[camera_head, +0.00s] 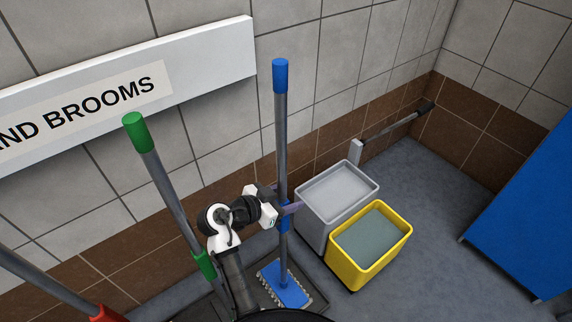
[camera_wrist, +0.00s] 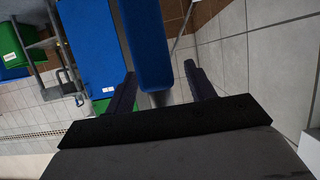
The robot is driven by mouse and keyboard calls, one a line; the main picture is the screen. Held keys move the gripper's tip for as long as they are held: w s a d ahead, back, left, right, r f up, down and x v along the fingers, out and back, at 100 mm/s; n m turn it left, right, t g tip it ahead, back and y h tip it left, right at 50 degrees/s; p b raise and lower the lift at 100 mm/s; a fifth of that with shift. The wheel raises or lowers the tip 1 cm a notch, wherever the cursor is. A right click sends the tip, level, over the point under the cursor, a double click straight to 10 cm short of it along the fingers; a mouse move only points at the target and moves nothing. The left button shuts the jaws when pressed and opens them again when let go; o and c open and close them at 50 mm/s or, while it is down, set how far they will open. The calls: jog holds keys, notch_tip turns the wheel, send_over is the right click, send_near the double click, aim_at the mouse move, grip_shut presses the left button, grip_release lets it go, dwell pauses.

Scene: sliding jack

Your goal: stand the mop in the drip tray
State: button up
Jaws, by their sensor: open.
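The mop has a grey pole (camera_head: 281,130) with a blue cap, a blue grip sleeve (camera_head: 285,222) and a flat blue head (camera_head: 285,287) with a grey fringe. It looks upright, with its head down within the outline of the dark drip tray (camera_head: 320,299) on the floor. My gripper (camera_head: 285,203) is open at the pole, level with the blue sleeve. In the wrist view my gripper (camera_wrist: 160,82) has its fingers apart on either side of the blue sleeve (camera_wrist: 147,45), with gaps showing. My arm hides part of the tray.
A green-capped pole (camera_head: 165,185) leans left of my arm, and a red-collared pole (camera_head: 50,287) is further left. A grey bucket (camera_head: 312,215) and a yellow bucket (camera_head: 365,262) stand right of the mop. A tiled wall is behind. Floor is free at right, before a blue panel (camera_head: 530,215).

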aim_at(286, 155)
notch_tip(286, 155, up, 15)
jog(key=shift+r, duration=0.2)
